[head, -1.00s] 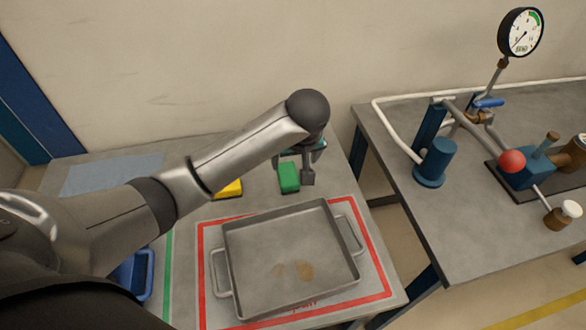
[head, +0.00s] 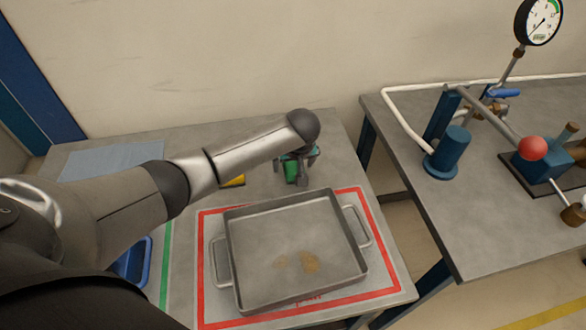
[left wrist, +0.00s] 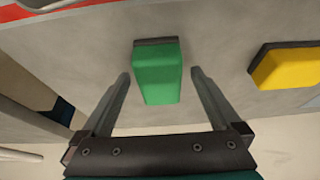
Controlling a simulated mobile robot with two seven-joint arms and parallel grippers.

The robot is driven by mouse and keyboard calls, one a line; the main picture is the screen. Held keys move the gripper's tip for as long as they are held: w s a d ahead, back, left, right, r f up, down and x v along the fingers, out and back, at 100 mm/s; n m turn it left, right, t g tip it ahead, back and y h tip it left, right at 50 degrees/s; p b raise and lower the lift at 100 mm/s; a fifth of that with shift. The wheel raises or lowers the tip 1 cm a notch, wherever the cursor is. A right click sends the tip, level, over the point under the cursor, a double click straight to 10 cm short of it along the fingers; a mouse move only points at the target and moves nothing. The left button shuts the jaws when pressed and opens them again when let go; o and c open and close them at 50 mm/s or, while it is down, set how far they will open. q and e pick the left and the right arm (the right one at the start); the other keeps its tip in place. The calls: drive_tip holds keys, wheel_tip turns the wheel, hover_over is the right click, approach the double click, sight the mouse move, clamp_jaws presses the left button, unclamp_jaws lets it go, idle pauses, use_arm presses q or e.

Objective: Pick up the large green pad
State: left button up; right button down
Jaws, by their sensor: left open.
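The large green pad (head: 291,172) lies on the grey table behind the metal tray, partly hidden by my left gripper in the head view. In the left wrist view the green pad (left wrist: 158,72) is a green block with a dark strip along one end. My left gripper (head: 297,183) is over the pad, its fingers pointing down. In the left wrist view the left gripper (left wrist: 160,77) is open, with one finger on each side of the pad and a gap to both. My right gripper is in neither view.
A metal tray (head: 234,251) with brown stains stands inside a red outline (head: 201,280) in front of the pad. A yellow pad (left wrist: 288,68) lies beside the green one. A blue bin (head: 133,264) is at left. A second table (head: 450,220) with a gauge rig is at right.

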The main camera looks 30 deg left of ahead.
sight(294, 163)
use_arm(q)
drive_tip(key=shift+w+f, duration=0.1)
drive_tip(key=shift+f, duration=0.15)
drive_tip(key=shift+c, duration=0.2)
clamp_jaws()
idle(0.5)
drive_tip(key=shift+r, duration=0.15)
wheel_tip(294, 163, up, 20)
drive_tip(key=p, duration=0.4)
